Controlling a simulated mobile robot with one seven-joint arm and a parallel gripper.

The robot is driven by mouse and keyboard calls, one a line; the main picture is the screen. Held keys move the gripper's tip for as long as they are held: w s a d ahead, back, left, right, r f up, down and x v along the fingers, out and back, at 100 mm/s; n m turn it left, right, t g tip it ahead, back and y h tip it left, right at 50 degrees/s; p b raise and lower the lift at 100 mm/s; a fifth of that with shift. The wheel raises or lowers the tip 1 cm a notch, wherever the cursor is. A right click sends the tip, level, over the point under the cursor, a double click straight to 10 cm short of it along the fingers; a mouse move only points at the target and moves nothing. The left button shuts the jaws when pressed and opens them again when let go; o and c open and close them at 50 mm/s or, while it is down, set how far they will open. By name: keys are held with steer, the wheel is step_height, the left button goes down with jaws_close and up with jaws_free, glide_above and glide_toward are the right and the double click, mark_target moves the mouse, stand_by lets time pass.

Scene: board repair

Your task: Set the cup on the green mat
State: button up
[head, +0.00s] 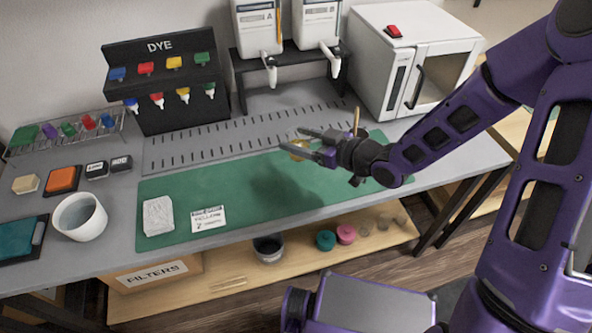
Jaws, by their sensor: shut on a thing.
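The green mat (260,204) lies along the front of the grey bench. My gripper (310,146) is above the back part of the mat, its fingers pointing left. It is shut on a small amber, see-through cup (298,150), which is partly hidden by the fingers. The cup appears to be held in the air, with a dark shadow on the mat below. A larger white round container (80,218) stands on the bench left of the mat.
A white stack (158,216) and a label card (208,219) lie on the mat's left part. The mat's middle is clear. Behind are a slotted grey strip (200,147), a dye rack (165,85), two dispensers (257,25) and a white oven-like box (405,60).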

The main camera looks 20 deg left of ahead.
step_height(320, 180, down, 8)
steer(key=shift+f+b, duration=0.25)
steer(key=shift+b, duration=0.55)
steer(key=shift+f, duration=0.2)
steer(key=o, duration=1.6)
steer(key=shift+c, duration=0.2)
steer(key=shift+r, duration=0.1)
steer(key=shift+r, duration=0.2)
steer(key=p+v, duration=0.1)
steer(key=v, duration=1.1)
steer(key=shift+p, duration=0.3)
